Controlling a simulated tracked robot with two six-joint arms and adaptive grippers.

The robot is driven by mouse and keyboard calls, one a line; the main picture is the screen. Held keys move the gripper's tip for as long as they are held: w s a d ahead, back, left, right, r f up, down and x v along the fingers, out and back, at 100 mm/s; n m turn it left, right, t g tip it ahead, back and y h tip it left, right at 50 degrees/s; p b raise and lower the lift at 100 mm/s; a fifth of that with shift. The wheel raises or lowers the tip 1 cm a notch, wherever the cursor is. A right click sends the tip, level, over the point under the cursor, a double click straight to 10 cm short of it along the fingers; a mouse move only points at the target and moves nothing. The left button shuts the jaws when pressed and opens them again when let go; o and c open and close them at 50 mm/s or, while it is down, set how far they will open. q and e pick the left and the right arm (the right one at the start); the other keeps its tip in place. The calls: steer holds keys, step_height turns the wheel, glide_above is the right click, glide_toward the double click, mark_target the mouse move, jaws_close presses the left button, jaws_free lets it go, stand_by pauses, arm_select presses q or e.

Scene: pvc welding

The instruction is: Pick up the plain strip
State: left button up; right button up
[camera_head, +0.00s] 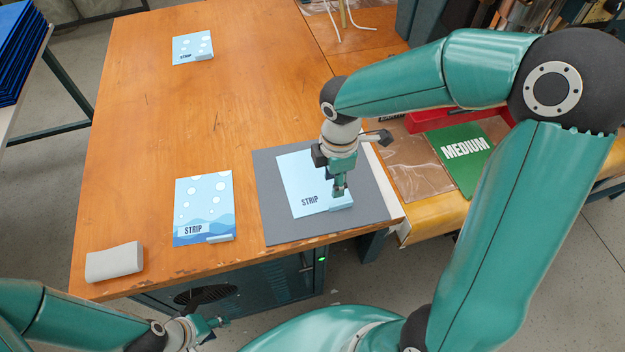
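The plain strip (301,181) is a pale blue sheet marked "STRIP" without bubbles. It lies on a dark grey mat (273,221) at the right front of the wooden table. A small raised tab (341,203) is at its lower right corner. My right gripper (339,192) points down at this tab and covers part of the sheet's right side. Whether its fingers touch the tab, or are open or shut, is too small to tell. My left gripper (216,323) is low at the bottom, off the table's front edge, away from the strip; its finger state is unclear.
A bubble-patterned strip with waves (203,203) lies left of the mat. A smaller bubble strip (192,47) lies at the back. A whitish block (114,262) sits at the front left corner. A green "MEDIUM" sheet (464,153) is at the right. The table's middle is clear.

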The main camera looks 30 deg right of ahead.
mark_target(335, 204)
step_height(335, 204, down, 3)
steer(key=shift+s+f, duration=0.1)
steer(key=f, duration=0.2)
steer(key=s+f, duration=0.1)
steer(key=f, duration=0.1)
steer(key=shift+f, duration=0.25)
steer(key=shift+w+f, duration=0.1)
steer(key=shift+f, duration=0.35)
jaws_close()
